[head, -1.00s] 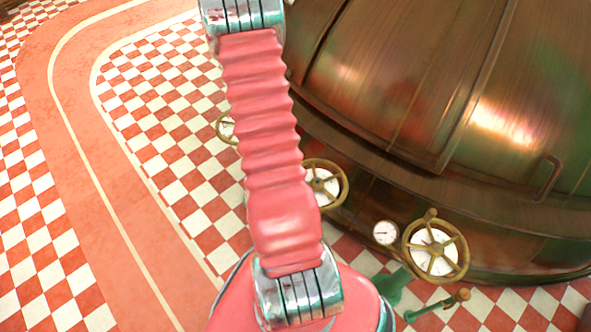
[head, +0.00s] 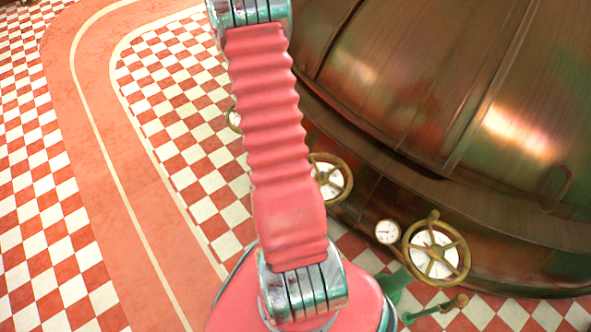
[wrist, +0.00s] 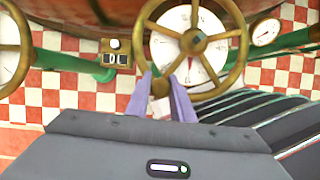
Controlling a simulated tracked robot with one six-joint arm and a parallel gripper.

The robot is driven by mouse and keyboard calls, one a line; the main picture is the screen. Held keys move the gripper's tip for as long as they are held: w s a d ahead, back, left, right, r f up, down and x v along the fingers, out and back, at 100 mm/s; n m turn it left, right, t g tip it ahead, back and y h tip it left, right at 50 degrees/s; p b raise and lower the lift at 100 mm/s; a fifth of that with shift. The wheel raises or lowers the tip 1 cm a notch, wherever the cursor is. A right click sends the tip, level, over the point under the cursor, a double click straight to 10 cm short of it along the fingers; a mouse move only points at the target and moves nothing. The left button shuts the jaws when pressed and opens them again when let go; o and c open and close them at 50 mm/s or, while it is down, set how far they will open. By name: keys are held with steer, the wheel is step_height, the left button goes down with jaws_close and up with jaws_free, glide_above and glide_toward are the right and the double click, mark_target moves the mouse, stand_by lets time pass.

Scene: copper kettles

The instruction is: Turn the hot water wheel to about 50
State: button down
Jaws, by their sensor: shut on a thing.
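In the wrist view a brass spoked wheel (wrist: 193,42) stands in front of a white dial (wrist: 203,68) with red marks. Its reading is too small to tell. A knob (wrist: 160,87) sits on the lower left of the wheel's rim. My gripper (wrist: 160,80) has its two purple fingers on either side of this knob and is shut on it. No label shows that this is the hot water wheel. In the head view my gripper is out of sight, and I cannot tell which wheel it holds.
The head view shows a wheel with a top knob (head: 436,251), another wheel (head: 329,179) partly behind my arm, and a small gauge (head: 388,231). The big copper kettle (head: 400,90) fills the right. Green pipes (wrist: 70,65) run behind. Checkered floor (head: 190,130) is open at left.

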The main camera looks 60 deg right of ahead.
steer(key=c, duration=1.6)
jaws_free()
steer(key=shift+s, duration=0.15)
steer(key=shift+o, duration=0.2)
steer(key=shift+w+v, duration=0.2)
steer(key=shift+v, duration=0.95)
steer(key=v, duration=1.1)
steer(key=shift+r, duration=0.2)
steer(key=shift+s+a, duration=0.1)
